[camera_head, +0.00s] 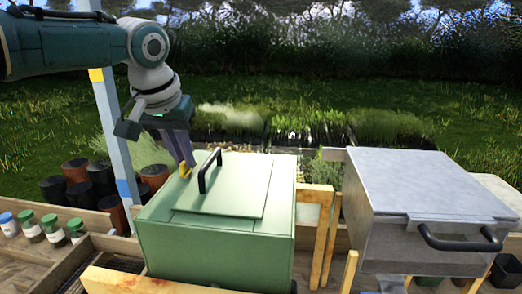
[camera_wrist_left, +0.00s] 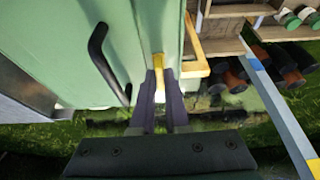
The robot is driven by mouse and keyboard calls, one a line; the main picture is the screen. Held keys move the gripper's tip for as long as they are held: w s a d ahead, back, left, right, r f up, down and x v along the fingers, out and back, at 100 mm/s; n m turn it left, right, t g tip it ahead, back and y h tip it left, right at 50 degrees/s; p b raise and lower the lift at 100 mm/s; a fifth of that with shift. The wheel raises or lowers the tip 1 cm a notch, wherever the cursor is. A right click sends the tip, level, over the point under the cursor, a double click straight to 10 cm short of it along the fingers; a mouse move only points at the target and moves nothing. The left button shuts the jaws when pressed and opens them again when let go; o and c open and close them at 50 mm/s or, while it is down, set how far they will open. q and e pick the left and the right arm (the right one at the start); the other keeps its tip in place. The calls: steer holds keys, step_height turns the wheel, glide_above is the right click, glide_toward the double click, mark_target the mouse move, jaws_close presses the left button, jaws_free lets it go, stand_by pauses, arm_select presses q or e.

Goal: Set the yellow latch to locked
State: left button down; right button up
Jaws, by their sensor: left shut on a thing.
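The yellow latch (camera_head: 184,170) sits on the top of the green box (camera_head: 215,245), near its back left edge. It also shows in the left wrist view (camera_wrist_left: 158,66), between my fingers. My left gripper (camera_head: 187,163) reaches down to it from behind the box; in the left wrist view (camera_wrist_left: 159,80) its two dark fingers are shut on the latch. A black handle (camera_head: 208,170) stands on the lid (camera_head: 235,190) just right of the latch. The latch's lower part is partly hidden by the fingers. My right gripper is in neither view.
A grey metal box (camera_head: 420,190) with a black handle stands at the right. A blue-grey post (camera_head: 115,130) rises left of my gripper. Jars (camera_head: 52,228) and dark pots (camera_head: 75,190) stand at the left. Plant trays (camera_head: 310,128) lie behind.

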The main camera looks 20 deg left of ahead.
arm_select(q)
steer(key=shift+m, duration=0.4)
steer(key=shift+f+m+h+b, duration=0.1)
steer(key=shift+m+h+b, duration=0.4)
steer(key=shift+m, duration=0.5)
steer(key=m+h+b, duration=0.1)
steer(key=m+b, duration=0.1)
steer(key=shift+f+m, duration=0.1)
steer(key=shift+m, duration=0.2)
steer(key=m+h+b, duration=0.1)
steer(key=m+b, duration=0.1)
steer(key=b, duration=0.1)
steer(key=shift+d+m, duration=0.1)
steer(key=shift+m, duration=0.2)
steer(key=shift+r+m+g+h+b, duration=0.2)
steer(key=shift+m+g+h+b, duration=0.15)
steer(key=shift+m+b, duration=1)
steer(key=c, duration=0.9)
jaws_free()
